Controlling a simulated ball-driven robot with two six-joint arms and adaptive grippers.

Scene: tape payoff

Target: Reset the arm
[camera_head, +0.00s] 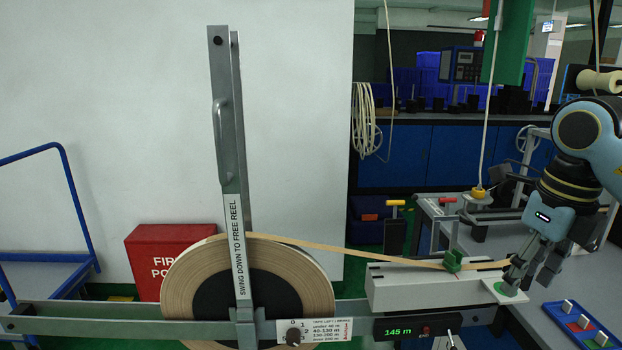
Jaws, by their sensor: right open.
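The grey metal arm (231,120) stands upright in front of the reel. A bar handle (218,140) is on its upper left side, and its label reads "SWING DOWN TO FREE REEL". The tan tape reel (180,290) is behind the arm's lower part, which hides some of it. Tape (345,251) runs from the reel's top to a green guide (452,262) and on toward my right gripper. My right gripper (524,284) is open, fingers down, at the right end of the white block, far from the arm. My left gripper is out of view.
A long grey rail (120,326) crosses below the reel, with a dial plate (314,330). The white block (410,290) stands above a "145 m" display (398,332). A red box (165,255) is behind the reel; a blue-railed trolley (72,190) is left. A blue tray (580,325) lies right.

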